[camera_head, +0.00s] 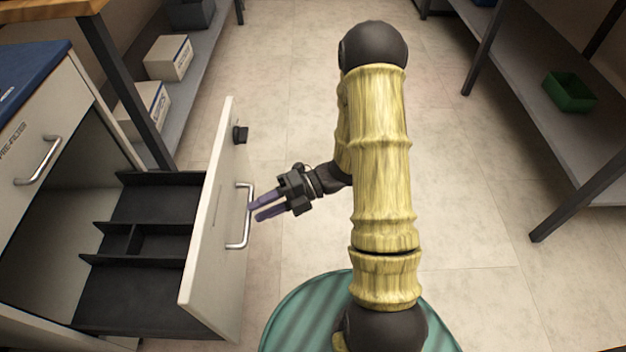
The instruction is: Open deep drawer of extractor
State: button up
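The deep drawer (213,215) of the extractor cabinet (75,95) stands pulled well out to the right. Its white front panel faces right, and its dark inside with dividers (155,228) shows behind the panel. A silver bar handle (247,232) is on the front panel. My gripper (254,209) is just right of the handle, its two purple fingers pointing left at the bar. A gap shows between the fingers and nothing is seen between them. The fingertips look very near the bar; I cannot tell if they touch it.
A closed upper front marked PRE-FILTER, with its own handle (38,162), is at the left. A dark knob (240,134) juts from the drawer front. Shelves with boxes (168,57) stand behind. A rack with a green bin (569,91) is at right. The floor between is clear.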

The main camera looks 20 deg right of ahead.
jog(key=d+r+p, duration=0.2)
jog(key=d+p, duration=0.2)
jog(key=d, duration=0.9)
jog(key=shift+w+d+r, duration=0.15)
jog(key=shift+w+d, duration=0.05)
jog(key=shift+w, duration=0.2)
